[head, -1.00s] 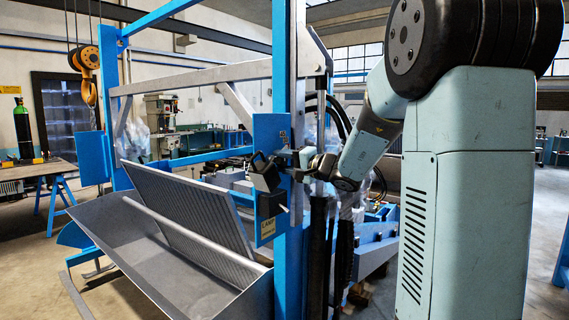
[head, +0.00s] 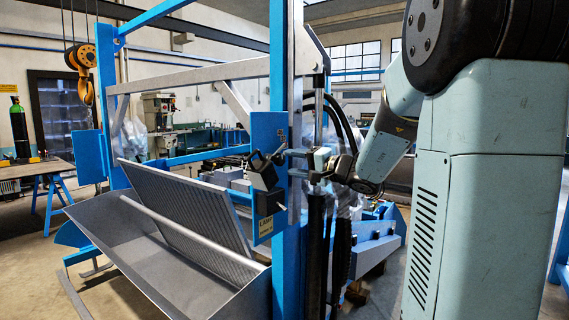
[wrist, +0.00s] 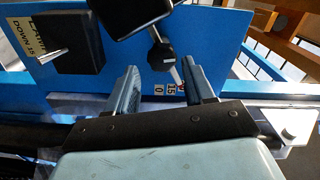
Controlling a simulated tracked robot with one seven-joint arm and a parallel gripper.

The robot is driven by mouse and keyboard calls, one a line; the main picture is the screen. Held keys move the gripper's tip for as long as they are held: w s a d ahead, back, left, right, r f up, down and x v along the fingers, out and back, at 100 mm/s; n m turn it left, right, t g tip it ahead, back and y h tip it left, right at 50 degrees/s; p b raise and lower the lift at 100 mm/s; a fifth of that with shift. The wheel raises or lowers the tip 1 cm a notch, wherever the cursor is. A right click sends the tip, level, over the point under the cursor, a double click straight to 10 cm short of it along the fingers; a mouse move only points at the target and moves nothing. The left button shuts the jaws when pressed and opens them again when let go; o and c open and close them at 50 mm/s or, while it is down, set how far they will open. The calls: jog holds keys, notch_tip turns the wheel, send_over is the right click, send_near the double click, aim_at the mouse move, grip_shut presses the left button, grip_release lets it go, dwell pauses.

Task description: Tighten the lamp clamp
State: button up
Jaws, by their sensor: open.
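A dark lamp head (head: 264,174) sits tilted at the blue panel (head: 267,132) on the upright post. In the wrist view the dark lamp housing (wrist: 128,14) is cut off by the top edge. Below it a black knob (wrist: 162,57) sits on a thin metal rod in front of the panel; it looks like the clamp's handle. My gripper (wrist: 160,76) is open, its two fingers pointing toward the panel. The knob shows between and beyond the fingertips, and nothing is held. In the head view my gripper (head: 312,165) is right of the post.
A second dark box (wrist: 75,43) with a metal pin is on the panel's left, by a yellow label. The blue post (head: 287,270) and dark hoses (head: 336,250) stand close to my arm. A grey sloped trough (head: 170,245) lies left of the post.

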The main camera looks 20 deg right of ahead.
aim_at(283, 160)
jog(key=v, duration=0.8)
jog(key=shift+s, duration=0.2)
jog(key=shift+o, duration=0.4)
jog(key=shift+d, duration=0.15)
jog(key=shift+o, duration=1)
jog(key=shift+w+n, duration=0.15)
jog(key=shift+n, duration=0.45)
jog(key=w+a+n, duration=0.1)
jog(key=w+a, duration=0.1)
jog(key=w, duration=0.2)
jog(key=w+a+n, duration=0.1)
jog(key=w+a, duration=0.2)
jog(key=w+a+n, duration=0.1)
jog(key=w+a, duration=0.2)
jog(key=w, duration=0.1)
jog(key=shift+w+a+r+n, duration=0.2)
jog(key=shift+w+n, duration=0.1)
jog(key=shift+w, duration=0.1)
jog(key=shift+c, duration=0.4)
